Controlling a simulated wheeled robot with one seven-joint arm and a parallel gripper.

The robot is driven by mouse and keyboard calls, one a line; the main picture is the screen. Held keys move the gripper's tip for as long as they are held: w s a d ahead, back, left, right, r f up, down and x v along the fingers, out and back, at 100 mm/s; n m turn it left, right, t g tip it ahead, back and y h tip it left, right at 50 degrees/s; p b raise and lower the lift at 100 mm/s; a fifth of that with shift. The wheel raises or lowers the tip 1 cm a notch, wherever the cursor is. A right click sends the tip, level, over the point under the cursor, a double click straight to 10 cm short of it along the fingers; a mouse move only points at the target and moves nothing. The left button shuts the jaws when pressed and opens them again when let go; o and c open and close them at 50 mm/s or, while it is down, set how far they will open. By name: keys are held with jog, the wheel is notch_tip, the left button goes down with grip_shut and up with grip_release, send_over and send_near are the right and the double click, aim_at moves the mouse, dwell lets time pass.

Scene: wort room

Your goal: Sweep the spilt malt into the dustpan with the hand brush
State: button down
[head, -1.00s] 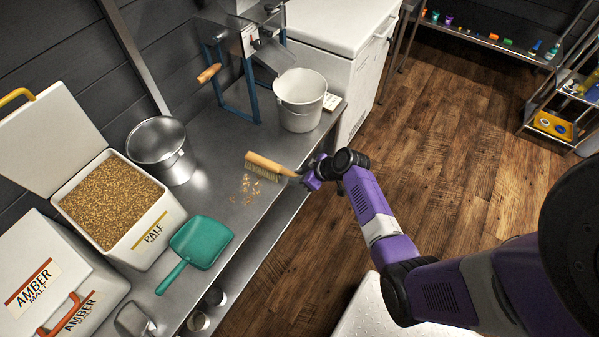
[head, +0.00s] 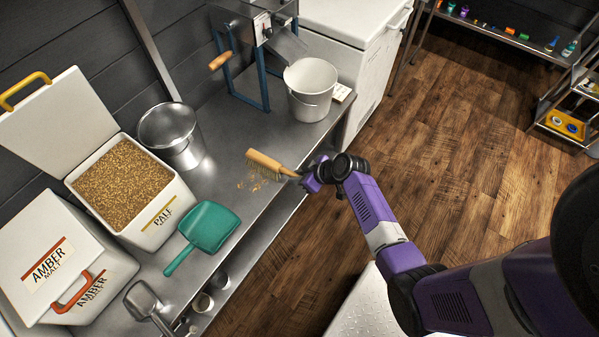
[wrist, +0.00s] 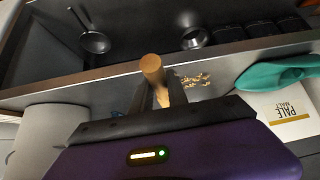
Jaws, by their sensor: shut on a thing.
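My gripper (head: 303,178) is shut on the wooden handle of the hand brush (head: 264,160), near the front edge of the steel bench. The brush has a tan back and pale bristles on its lower side. The handle's rounded end (wrist: 152,65) shows in the wrist view. The spilt malt (head: 257,184) is a small scatter beside and partly behind the bristles; it also shows in the wrist view (wrist: 192,80). I cannot tell whether the bristles touch the bench. The green dustpan (head: 212,227) lies on the bench, left of and nearer than the malt, handle pointing toward the lower left.
An open pale malt bin (head: 160,222), a closed amber malt bin (head: 45,265) and a metal scoop (head: 143,300) stand left. A steel pot (head: 170,135), a mill and a white bucket (head: 311,88) are behind. Bare bench lies between malt and dustpan.

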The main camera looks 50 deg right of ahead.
jog(key=s+a+p, duration=0.1)
jog(key=a+p, duration=0.3)
jog(key=a, duration=1.3)
jog(key=shift+s+p, duration=0.35)
jog(key=shift+s, duration=0.05)
dwell(1.5)
notch_tip(320, 180, up, 6)
jog(key=d+p, duration=0.2)
jog(key=p, duration=0.2)
jog(key=shift+w+p, duration=0.2)
jog(key=shift+p, duration=0.1)
dwell(0.7)
